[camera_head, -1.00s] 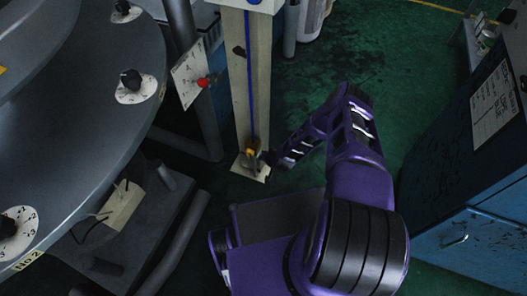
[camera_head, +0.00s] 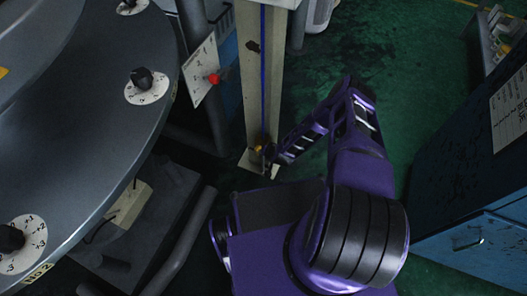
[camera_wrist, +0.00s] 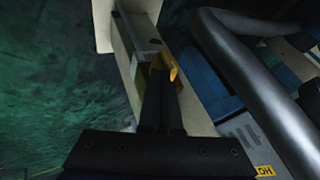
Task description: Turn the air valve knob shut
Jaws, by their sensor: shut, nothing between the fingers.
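A small yellow knob (camera_head: 259,148), which looks like the air valve knob, sits low on a pale upright post (camera_head: 249,92) with a blue line running down it. In the wrist view the yellow knob (camera_wrist: 174,73) shows at the fingertips, partly hidden behind them. My gripper (camera_wrist: 163,75) is shut with nothing between its fingers. In the head view my gripper (camera_head: 269,158) is just below and right of the knob. I cannot tell whether the fingers touch it.
A large round grey table (camera_head: 90,110) with black dial knobs (camera_head: 142,78) stands left. A red knob (camera_head: 213,78) is on a white plate near the post. A blue cabinet (camera_head: 470,180) stands right. Green floor (camera_head: 400,60) is open beyond my arm.

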